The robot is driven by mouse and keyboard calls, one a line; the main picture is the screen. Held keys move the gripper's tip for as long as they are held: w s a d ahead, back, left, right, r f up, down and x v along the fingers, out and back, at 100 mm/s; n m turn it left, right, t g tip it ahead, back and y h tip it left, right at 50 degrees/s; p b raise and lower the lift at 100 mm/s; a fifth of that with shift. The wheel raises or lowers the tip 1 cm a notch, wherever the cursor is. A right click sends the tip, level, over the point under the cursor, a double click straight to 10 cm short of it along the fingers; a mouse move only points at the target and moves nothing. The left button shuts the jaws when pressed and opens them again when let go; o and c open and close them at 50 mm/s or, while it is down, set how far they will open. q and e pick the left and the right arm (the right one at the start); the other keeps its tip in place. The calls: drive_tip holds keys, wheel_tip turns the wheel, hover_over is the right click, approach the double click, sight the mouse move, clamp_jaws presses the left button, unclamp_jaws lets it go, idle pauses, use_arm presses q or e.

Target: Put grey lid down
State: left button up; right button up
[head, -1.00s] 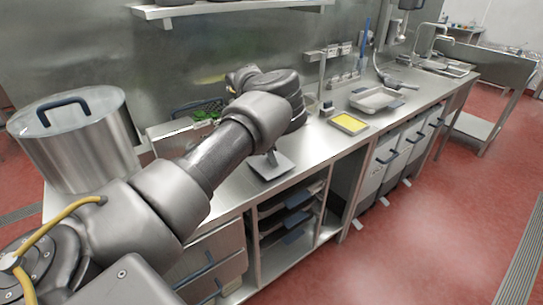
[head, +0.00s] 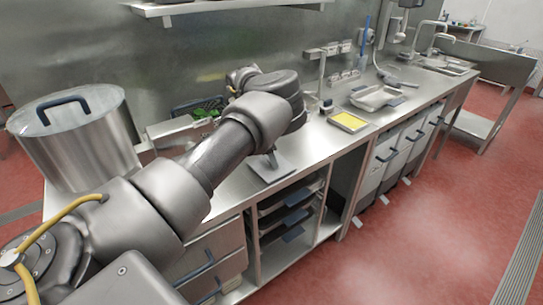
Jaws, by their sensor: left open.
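A flat grey square piece, seemingly the grey lid (head: 273,170), lies on the steel counter right of the middle of my left arm. A short dark upright part rises from it and its top is hidden behind my arm. My left arm reaches in from the lower left and bends back at its far end, over the counter. My left gripper is open, but its fingertips are mostly hidden behind my arm, and I cannot tell how close they are to the grey lid. My right gripper is out of view.
A large steel kettle (head: 85,150) with a blue-handled lid stands at the left. A container with green pieces (head: 205,113) sits behind my arm. A yellow-topped tray (head: 349,121) and a steel pan (head: 375,98) lie further right. The counter between is partly free.

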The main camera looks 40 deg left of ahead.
sight(261, 165)
use_arm(q)
drive_tip(key=b+v, duration=0.1)
drive_tip(key=v, duration=1.1)
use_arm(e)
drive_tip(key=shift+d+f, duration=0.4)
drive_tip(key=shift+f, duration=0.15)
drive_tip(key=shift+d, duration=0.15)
